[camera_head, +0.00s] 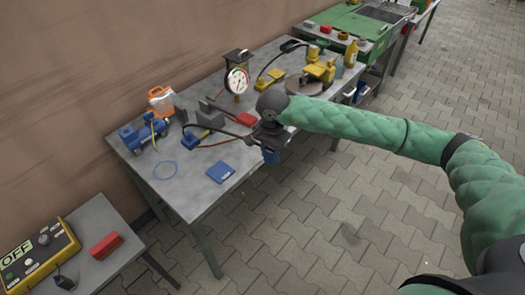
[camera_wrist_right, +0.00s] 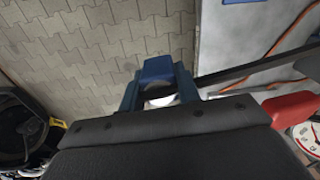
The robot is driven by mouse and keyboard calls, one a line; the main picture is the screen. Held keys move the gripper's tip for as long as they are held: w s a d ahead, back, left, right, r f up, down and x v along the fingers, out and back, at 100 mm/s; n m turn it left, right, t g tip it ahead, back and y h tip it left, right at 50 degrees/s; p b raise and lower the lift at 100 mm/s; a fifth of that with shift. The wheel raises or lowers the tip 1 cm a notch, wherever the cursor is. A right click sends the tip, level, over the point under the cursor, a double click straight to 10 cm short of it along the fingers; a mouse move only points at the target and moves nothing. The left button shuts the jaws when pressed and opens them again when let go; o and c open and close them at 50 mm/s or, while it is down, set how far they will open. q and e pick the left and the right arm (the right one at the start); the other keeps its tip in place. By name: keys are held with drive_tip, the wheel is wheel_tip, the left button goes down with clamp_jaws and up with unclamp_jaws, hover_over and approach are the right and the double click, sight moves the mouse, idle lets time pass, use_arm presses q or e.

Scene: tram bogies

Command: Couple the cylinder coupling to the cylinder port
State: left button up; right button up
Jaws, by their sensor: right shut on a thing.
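My right gripper (camera_head: 270,152) is at the front edge of the grey workbench, its fingers pointing down. It is shut on the end of a black hose, which I take to be the cylinder coupling; a small pale metal part (camera_wrist_right: 160,99) shows between the dark blue fingers in the wrist view. The fingers hide most of it. The cylinder port cannot be made out; a yellow device (camera_head: 320,70) stands near a round dark plate at the bench's far right. My left gripper is not in view.
The workbench (camera_head: 195,205) also bears a dial gauge (camera_head: 237,80), a red block (camera_head: 246,119), a blue pad (camera_head: 220,172), a blue machine (camera_head: 143,132) and an orange-and-white container (camera_head: 161,101). A yellow box (camera_head: 38,258) sits on a lower table. Open paving lies right of the bench.

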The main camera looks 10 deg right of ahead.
drive_tip(key=s+d+n, duration=0.1)
drive_tip(key=n, duration=0.2)
drive_tip(key=d+n, duration=0.1)
drive_tip(key=n, duration=0.2)
drive_tip(key=s+d+n, duration=0.1)
drive_tip(key=n, duration=0.2)
drive_tip(key=shift+s+d+r+n, duration=0.25)
drive_tip(key=shift+s+d+n, duration=0.05)
drive_tip(key=shift+d, duration=0.1)
